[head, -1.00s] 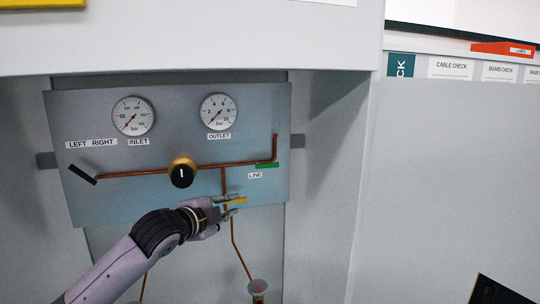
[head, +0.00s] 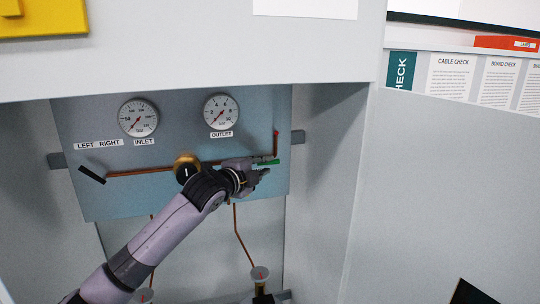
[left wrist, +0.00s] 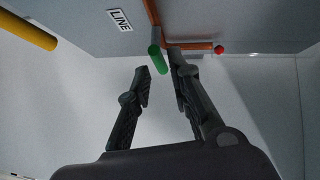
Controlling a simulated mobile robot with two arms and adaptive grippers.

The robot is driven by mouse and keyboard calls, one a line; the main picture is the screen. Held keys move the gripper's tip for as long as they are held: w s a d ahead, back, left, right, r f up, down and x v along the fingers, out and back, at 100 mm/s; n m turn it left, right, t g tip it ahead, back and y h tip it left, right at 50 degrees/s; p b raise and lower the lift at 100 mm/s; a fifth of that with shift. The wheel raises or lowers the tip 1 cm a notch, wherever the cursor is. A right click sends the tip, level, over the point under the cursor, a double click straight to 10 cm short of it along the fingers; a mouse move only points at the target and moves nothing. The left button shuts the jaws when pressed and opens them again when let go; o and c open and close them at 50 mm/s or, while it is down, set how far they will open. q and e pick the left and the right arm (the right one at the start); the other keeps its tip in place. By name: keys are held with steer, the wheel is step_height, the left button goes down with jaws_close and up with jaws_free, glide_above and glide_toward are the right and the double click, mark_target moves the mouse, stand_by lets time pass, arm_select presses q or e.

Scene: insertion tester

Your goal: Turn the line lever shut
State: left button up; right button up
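The green line lever (head: 272,162) is at the right of the panel, below the upturned end of the copper pipe. It lies about level in the head view. My left gripper (head: 263,167) is at the lever and partly covers it. In the left wrist view the green lever (left wrist: 158,58) has its free end at the gap between the fingertips of my left gripper (left wrist: 158,70). The fingers are apart, and I cannot tell whether they touch it. The LINE label (left wrist: 119,20) is beside it. My right gripper is not in view.
The panel (head: 75,120) carries an inlet gauge (head: 139,117), an outlet gauge (head: 221,112), a round brass-rimmed knob (head: 186,170) and a black lever (head: 92,174). A yellow handle (left wrist: 28,30) shows in the left wrist view. Copper pipes (head: 238,235) run below. Recess walls enclose the panel.

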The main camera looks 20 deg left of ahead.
mark_target(270, 163)
arm_select(q)
steer(key=shift+p+x, duration=0.7)
steer(key=shift+x, duration=1.55)
steer(key=shift+s, duration=0.1)
steer(key=shift+c, duration=0.3)
jaws_close()
